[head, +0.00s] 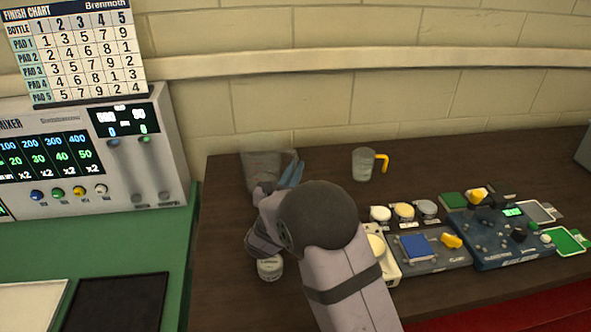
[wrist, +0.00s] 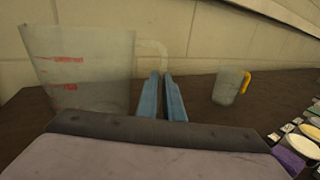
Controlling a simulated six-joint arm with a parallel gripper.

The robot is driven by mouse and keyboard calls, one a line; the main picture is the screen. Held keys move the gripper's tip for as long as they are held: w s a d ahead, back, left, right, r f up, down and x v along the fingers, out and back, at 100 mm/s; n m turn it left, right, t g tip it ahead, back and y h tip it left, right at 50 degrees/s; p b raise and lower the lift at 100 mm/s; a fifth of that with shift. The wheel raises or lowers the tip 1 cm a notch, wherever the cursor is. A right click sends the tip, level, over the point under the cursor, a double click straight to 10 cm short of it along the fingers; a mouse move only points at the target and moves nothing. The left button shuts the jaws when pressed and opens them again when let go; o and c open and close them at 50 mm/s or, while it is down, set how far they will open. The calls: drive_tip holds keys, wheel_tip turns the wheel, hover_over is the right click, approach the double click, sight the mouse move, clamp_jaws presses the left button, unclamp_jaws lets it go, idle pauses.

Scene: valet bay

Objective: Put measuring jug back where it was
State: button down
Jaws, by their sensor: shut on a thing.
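The measuring jug (head: 262,168) is a translucent grey vessel at the back left of the dark bench. In the wrist view the jug (wrist: 85,72) fills the left side, upright, with red marks on its wall and a pale handle on its right. My gripper (head: 293,172) is at the jug's right side. Its blue fingers (wrist: 164,96) are shut on the jug's handle. The jug's base is partly hidden by my gripper, so I cannot tell whether it touches the bench.
A smaller clear jug with a yellow handle (head: 363,165) stands to the right, also in the wrist view (wrist: 228,87). A small white-lidded pot (head: 270,268) is near my arm. Pads and several devices (head: 500,238) crowd the right. A mixer console (head: 150,160) stands left; a wall is behind.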

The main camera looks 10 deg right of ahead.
drive_tip(key=shift+f, duration=0.1)
drive_tip(key=c, duration=1.9)
unclamp_jaws()
drive_tip(key=shift+r, duration=0.25)
drive_tip(key=b+v, duration=0.1)
drive_tip(key=v, duration=0.6)
drive_tip(key=shift+s+a+f+b, duration=0.1)
drive_tip(key=shift+s+f+b, duration=0.1)
drive_tip(key=shift+b, duration=0.2)
